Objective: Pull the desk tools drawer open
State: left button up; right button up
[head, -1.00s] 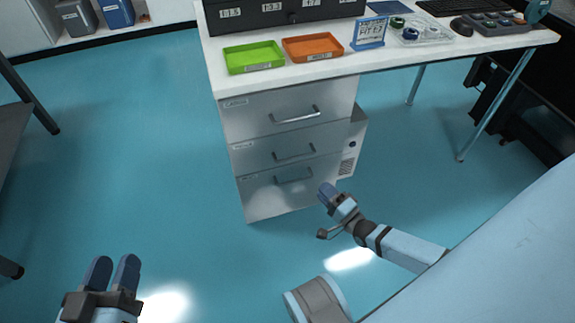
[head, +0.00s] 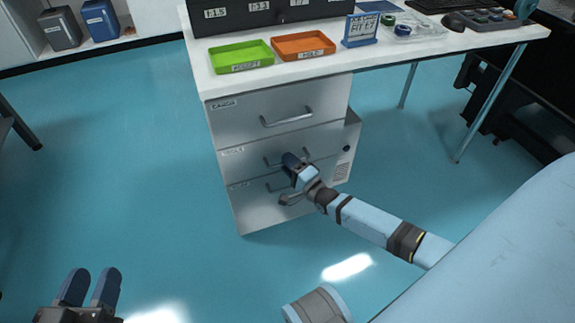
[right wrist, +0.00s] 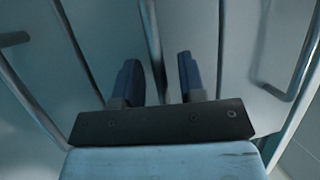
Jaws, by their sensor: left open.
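The white desk's drawer unit has three grey drawers: top (head: 240,118), middle (head: 240,160) and bottom (head: 250,208). All look shut, each with a bar handle. Their small labels are too blurred to read surely. My right gripper (head: 287,160) is at the middle drawer's handle (head: 270,160) and hides part of it. In the right wrist view my right gripper (right wrist: 158,75) is open, its fingers apart, with a dark upright bar (right wrist: 151,40), apparently that handle, between them. Contact cannot be told. My left gripper (head: 90,287) is open and empty, low at the left.
The desk top (head: 205,75) carries a green tray (head: 241,56), an orange tray (head: 303,45), a blue sign (head: 361,30) and a black case (head: 262,17). A white-grey box (head: 347,150) stands beside the drawers. The blue floor before the drawers is clear.

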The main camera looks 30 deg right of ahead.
jog(key=shift+w, duration=0.25)
grip_shut()
jog(key=shift+s+a, duration=0.1)
